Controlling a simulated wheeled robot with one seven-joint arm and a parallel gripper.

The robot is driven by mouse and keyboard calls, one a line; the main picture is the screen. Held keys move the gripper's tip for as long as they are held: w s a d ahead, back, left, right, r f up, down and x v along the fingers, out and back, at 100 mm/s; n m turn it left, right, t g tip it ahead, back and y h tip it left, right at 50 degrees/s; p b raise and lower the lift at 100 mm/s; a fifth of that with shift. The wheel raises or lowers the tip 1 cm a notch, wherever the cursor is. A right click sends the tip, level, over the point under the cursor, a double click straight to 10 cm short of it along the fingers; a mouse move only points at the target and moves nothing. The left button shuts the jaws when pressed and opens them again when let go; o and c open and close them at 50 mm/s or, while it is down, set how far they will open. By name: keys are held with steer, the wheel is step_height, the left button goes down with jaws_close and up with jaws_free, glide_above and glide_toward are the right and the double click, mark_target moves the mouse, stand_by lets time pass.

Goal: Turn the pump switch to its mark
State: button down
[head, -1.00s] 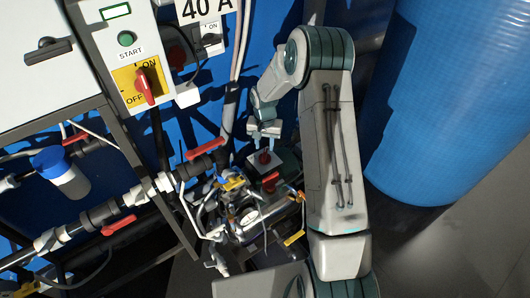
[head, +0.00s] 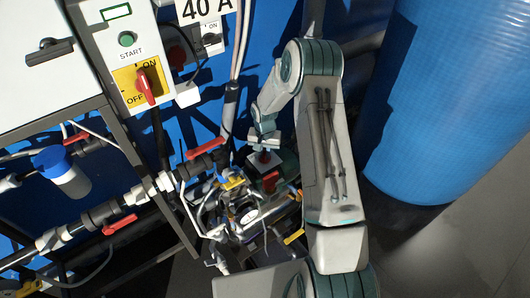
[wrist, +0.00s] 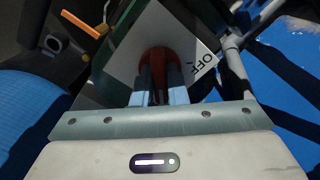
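The pump switch (head: 265,158) is a red knob on a pale square plate, low behind the pipework in the head view. In the wrist view the red knob (wrist: 154,57) stands on the plate, with the word OFF printed at the plate's right edge. My gripper (head: 264,146) is right over the knob, fingers pointing down at it. In the wrist view my gripper's fingers (wrist: 160,84) stand on either side of the red handle. Whether they press on it cannot be told.
A control box (head: 126,55) with a START button and a red rotary switch (head: 146,86) is at upper left. Pipes with red-handled valves (head: 206,149) run left of my gripper. A large blue drum (head: 455,100) stands at right.

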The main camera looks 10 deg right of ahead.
mark_target(265, 152)
steer(key=shift+n+b, duration=0.35)
steer(key=shift+n, duration=0.05)
steer(key=n+b, duration=0.1)
steer(key=n, duration=0.1)
steer(key=shift+f+n+b, duration=0.1)
steer(key=shift+n+b, duration=0.3)
steer(key=n+b, duration=0.1)
steer(key=n, duration=0.4)
steer(key=shift+b, duration=0.4)
steer(key=n, duration=0.5)
steer(key=shift+b, duration=0.3)
steer(key=n, duration=0.4)
steer(key=shift+n, duration=0.4)
steer(key=c, duration=1.4)
jaws_free()
steer(key=shift+c, duration=0.2)
step_height(265, 152, up, 14)
